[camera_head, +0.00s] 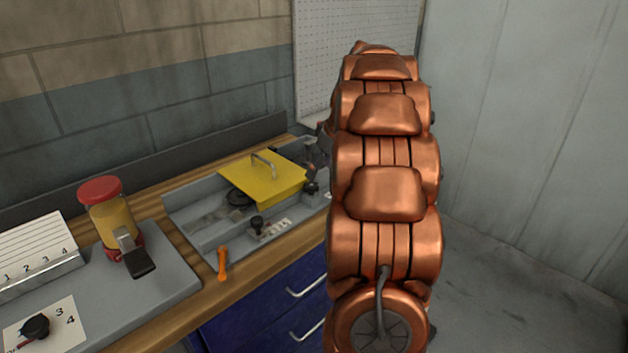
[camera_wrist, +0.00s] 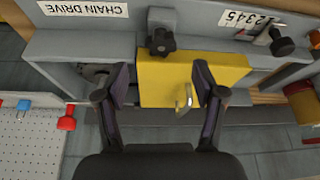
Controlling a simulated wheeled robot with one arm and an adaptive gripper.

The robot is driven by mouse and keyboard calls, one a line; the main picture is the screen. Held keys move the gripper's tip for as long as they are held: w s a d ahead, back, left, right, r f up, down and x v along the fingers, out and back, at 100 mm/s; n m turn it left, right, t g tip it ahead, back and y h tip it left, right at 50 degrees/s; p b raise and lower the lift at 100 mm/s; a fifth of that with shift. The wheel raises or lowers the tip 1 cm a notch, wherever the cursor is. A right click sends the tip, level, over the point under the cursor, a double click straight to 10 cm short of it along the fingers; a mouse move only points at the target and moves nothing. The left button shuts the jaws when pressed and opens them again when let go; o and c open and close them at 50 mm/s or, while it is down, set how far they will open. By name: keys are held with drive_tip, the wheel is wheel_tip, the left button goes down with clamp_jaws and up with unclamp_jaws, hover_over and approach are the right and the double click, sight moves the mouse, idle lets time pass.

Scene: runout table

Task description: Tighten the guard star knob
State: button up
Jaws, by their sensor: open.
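The black guard star knob (camera_wrist: 160,41) sits on a grey bracket at the edge of the yellow guard (camera_wrist: 218,68) in the wrist view. In the head view a dark knob (camera_head: 311,187) shows at the right corner of the yellow guard (camera_head: 285,190), close to my arm. My gripper (camera_wrist: 161,73) is open and empty. Its two fingers are spread over the guard, one on either side of the knob's line, with the knob beyond the fingertips and apart from them. The guard's metal handle (camera_wrist: 185,99) lies between the fingers, near the right one. My arm hides most of the gripper in the head view.
A black-knobbed lever (camera_wrist: 282,46) stands by a numbered plate on the tray front. A pegboard (camera_wrist: 30,138) stands behind; blue drawers (camera_head: 285,305) are below.

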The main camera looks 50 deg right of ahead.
sight(312, 185)
drive_tip(key=shift+p+x, duration=0.55)
drive_tip(key=shift+x, duration=2.35)
drive_tip(key=shift+s, duration=0.1)
drive_tip(key=c, duration=1.1)
drive_tip(key=shift+a+m+h+b, duration=0.2)
drive_tip(key=shift+m+h+b, duration=0.25)
drive_tip(key=shift+m, duration=0.85)
drive_tip(key=shift+c, duration=0.2)
drive_tip(key=shift+m+h, duration=0.45)
drive_tip(key=shift+m, duration=0.65)
drive_tip(key=o, duration=1.1)
drive_tip(key=shift+o, duration=0.2)
